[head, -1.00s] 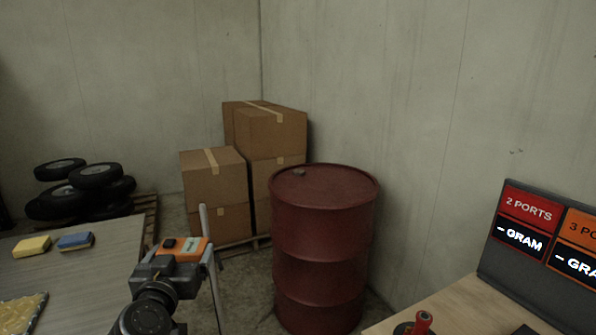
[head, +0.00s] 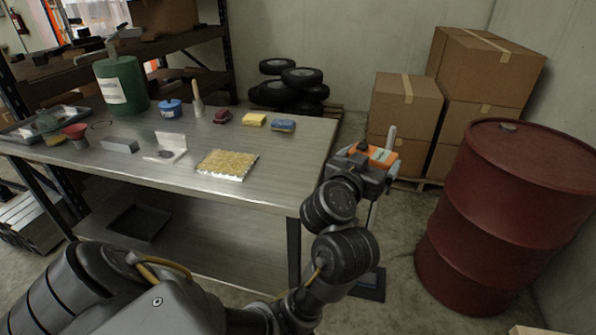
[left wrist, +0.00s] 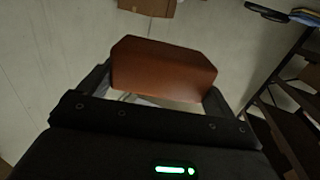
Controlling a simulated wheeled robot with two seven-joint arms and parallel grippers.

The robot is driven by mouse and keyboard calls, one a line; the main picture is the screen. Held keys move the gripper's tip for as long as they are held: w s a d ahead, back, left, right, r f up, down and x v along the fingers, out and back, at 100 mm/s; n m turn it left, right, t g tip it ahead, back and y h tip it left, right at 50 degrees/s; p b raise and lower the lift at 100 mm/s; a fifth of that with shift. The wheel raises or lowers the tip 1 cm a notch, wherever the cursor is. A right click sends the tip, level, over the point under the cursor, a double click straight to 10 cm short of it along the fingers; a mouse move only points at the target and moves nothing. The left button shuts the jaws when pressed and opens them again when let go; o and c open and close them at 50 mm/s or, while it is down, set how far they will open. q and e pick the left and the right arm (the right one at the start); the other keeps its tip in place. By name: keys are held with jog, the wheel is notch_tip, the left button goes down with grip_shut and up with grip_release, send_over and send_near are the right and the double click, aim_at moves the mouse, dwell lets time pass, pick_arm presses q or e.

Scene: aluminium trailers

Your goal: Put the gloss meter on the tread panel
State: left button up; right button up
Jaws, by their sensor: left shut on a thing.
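My left gripper (head: 362,168) is shut on the orange gloss meter (head: 380,155), which has a light top face. It holds the meter in the air just past the table's right end. In the left wrist view, the meter (left wrist: 163,69) shows as an orange-brown block between the fingers. The tread panel (head: 227,165), a flat square plate with a yellowish textured top and silvery edges, lies on the metal table near its front edge. It is left of the gripper and apart from it, with nothing on it. My right gripper is out of view.
The metal table (head: 278,174) also holds a yellow sponge (head: 254,120), a blue sponge (head: 283,125), a white open case (head: 170,148), a grey block (head: 120,145) and a green canister (head: 122,86). A red drum (head: 515,215) and cardboard boxes (head: 405,105) stand to the right.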

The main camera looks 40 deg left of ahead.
pick_arm(q)
jog(key=a+r+n+g+y+b, duration=0.1)
jog(key=a+n+g+y+b, duration=0.1)
jog(key=a+n+g+y, duration=0.6)
jog(key=a+r+n+g+y+b, duration=0.25)
jog(key=a+y, duration=0.25)
jog(key=a, duration=0.8)
jog(key=s+d+f+n+g+b, duration=0.1)
jog(key=s+f+n+g+b, duration=0.4)
jog(key=n+g, duration=0.6)
jog(key=s+f+g, duration=0.1)
jog(key=g, duration=0.2)
jog(key=shift+s+d+f, duration=0.2)
jog(key=shift+s+d, duration=0.1)
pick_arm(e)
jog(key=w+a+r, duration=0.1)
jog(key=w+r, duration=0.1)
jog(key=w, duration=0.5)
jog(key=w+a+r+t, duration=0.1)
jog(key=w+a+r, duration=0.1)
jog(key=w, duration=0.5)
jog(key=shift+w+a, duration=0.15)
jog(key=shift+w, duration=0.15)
